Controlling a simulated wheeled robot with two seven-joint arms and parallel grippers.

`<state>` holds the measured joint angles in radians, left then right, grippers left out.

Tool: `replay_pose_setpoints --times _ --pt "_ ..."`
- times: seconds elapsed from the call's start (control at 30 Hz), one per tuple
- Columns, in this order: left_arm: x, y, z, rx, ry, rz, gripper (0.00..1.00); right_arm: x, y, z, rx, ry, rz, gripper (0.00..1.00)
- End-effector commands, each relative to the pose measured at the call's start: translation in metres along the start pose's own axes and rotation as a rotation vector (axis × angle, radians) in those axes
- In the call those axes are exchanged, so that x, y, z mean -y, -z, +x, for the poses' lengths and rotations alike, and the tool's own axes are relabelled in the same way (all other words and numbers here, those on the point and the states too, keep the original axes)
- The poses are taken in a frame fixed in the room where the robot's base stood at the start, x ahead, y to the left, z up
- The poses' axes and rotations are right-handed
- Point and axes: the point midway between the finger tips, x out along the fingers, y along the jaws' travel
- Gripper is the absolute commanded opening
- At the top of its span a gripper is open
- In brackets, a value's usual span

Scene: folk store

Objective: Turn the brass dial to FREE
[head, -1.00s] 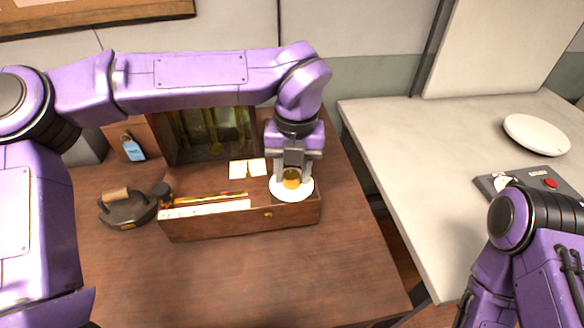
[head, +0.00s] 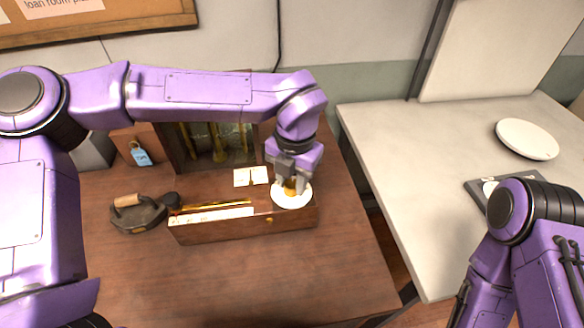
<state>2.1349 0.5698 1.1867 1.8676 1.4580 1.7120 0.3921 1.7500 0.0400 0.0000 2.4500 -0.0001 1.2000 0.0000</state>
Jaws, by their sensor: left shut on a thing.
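The brass dial (head: 290,190) stands on a round white plate (head: 291,200) at the right end of the wooden box (head: 245,232). My left gripper (head: 291,187) comes down from above and is shut on the dial; its fingers hide much of it. Any markings on the white plate are too small to read. The right arm shows at the lower right, but its gripper is out of view.
A brass rod (head: 215,205) and a pale strip (head: 212,216) lie along the box's left part. A dark iron with a wooden handle (head: 137,214) stands left of it. A glass-fronted case (head: 215,145) stands behind. A white dish (head: 527,139) sits on the right-hand table.

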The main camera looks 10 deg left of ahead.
Motion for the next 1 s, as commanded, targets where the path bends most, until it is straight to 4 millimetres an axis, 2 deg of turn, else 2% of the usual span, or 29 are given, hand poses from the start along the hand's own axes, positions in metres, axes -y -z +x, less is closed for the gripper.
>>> replay_pose_setpoints --times 0.03,0.6,1.0 --pt "-0.001 0.000 -0.007 0.000 0.000 0.041 0.04 -0.001 0.005 -0.012 0.000 0.000 0.000 0.43" --pt "-0.001 0.001 -0.009 0.026 -0.001 0.582 0.04 -0.007 0.034 -0.082 0.000 0.000 0.000 0.43" --pt "-0.001 0.001 -0.006 0.042 -0.002 0.916 0.04 -0.011 0.049 -0.120 0.000 0.000 0.000 0.43"
